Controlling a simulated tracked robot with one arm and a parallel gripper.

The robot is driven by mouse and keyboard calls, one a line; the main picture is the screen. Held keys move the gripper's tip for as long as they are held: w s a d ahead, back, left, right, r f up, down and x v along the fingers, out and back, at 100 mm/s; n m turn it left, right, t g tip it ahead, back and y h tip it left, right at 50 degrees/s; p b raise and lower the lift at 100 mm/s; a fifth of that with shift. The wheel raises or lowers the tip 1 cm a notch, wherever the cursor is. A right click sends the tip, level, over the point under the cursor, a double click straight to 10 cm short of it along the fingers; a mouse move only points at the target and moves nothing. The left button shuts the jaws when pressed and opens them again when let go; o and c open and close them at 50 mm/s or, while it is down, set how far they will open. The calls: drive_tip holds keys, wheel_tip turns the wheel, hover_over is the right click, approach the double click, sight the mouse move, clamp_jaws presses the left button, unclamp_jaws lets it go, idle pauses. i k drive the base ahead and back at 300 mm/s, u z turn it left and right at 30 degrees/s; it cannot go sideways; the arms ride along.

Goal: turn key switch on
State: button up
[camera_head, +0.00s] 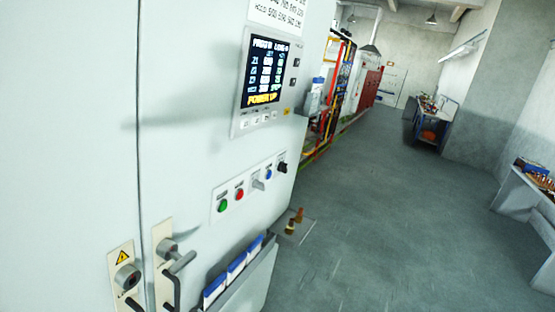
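A pale grey cabinet (190,110) fills the left half of the view. My gripper is not in view.
Two plates with dark handles stand lower left, one with a yellow warning triangle (122,257). A rack of blue-and-white folders (237,266) juts out below the strip. Open grey floor (380,220) lies to the right, with benches (433,122) along the far wall.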

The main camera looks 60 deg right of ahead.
sight(259, 186)
drive_tip(key=z, duration=1.3)
drive_tip(key=k, duration=1.25)
drive_tip(key=z, duration=0.35)
drive_tip(key=i, duration=0.85)
drive_tip(key=z, duration=0.5)
drive_tip(key=i, duration=1.15)
drive_tip(key=u, duration=0.2)
